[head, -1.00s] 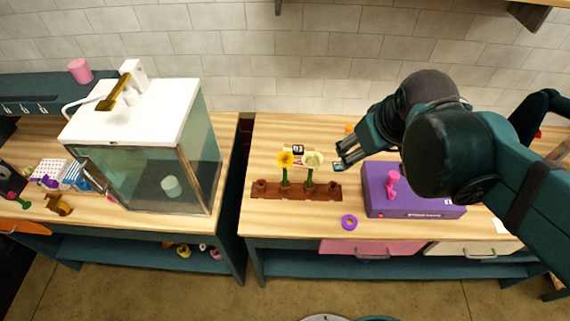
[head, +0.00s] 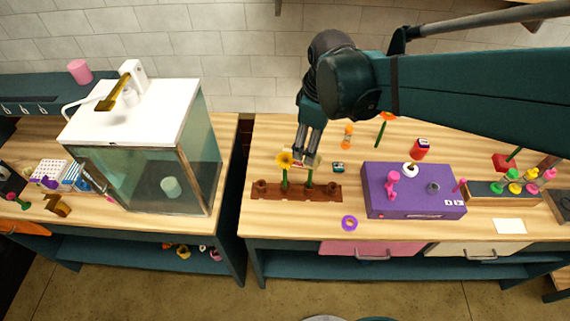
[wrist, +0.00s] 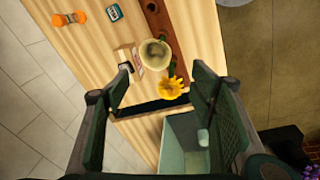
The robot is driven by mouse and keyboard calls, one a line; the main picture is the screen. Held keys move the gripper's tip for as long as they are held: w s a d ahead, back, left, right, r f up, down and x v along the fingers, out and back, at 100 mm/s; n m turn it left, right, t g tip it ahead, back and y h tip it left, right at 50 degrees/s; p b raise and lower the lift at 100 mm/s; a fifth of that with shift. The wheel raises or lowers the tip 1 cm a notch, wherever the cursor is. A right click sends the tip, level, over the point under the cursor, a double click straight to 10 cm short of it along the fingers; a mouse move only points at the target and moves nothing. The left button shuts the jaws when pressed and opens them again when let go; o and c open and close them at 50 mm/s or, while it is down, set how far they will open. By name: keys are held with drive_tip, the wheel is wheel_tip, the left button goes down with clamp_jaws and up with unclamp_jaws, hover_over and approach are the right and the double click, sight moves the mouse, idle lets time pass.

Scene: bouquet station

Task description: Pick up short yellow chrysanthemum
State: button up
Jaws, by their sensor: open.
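The yellow chrysanthemum (head: 284,158) stands upright on a green stem in the brown wooden holder (head: 328,192). In the wrist view the yellow bloom (wrist: 171,89) lies between my finger pads, nearer the right one. A cream flower stands just right of it in the holder, partly hidden by my fingers in the head view; its bloom (wrist: 155,53) shows clearly in the wrist view. My gripper (head: 305,160) is open and empty, pointing down above and behind the two flowers. I cannot tell whether a finger touches a bloom.
A purple box (head: 415,190) stands right of the holder, with a purple ring (head: 349,222) in front. A glass-walled cabinet (head: 160,165) stands left across a gap. An orange object (head: 347,135) and a small dark box (head: 338,168) lie behind on the table.

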sight(285, 155)
drive_tip(key=a+f+n, duration=0.1)
drive_tip(key=a, duration=0.1)
drive_tip(key=w+a+f+n+g, duration=0.1)
drive_tip(key=a+f+n, duration=0.1)
drive_tip(key=a, duration=0.1)
drive_tip(key=w+a+f+n, duration=0.1)
drive_tip(key=a+f, duration=0.1)
drive_tip(key=shift+a+f+n+g+h, duration=0.1)
drive_tip(key=shift+a+n+g+h, duration=0.2)
drive_tip(key=shift+g, duration=0.1)
drive_tip(key=shift+d+f, duration=0.1)
drive_tip(key=shift+f, duration=1.2)
drive_tip(key=shift+f, duration=2.6)
drive_tip(key=c, duration=0.9)
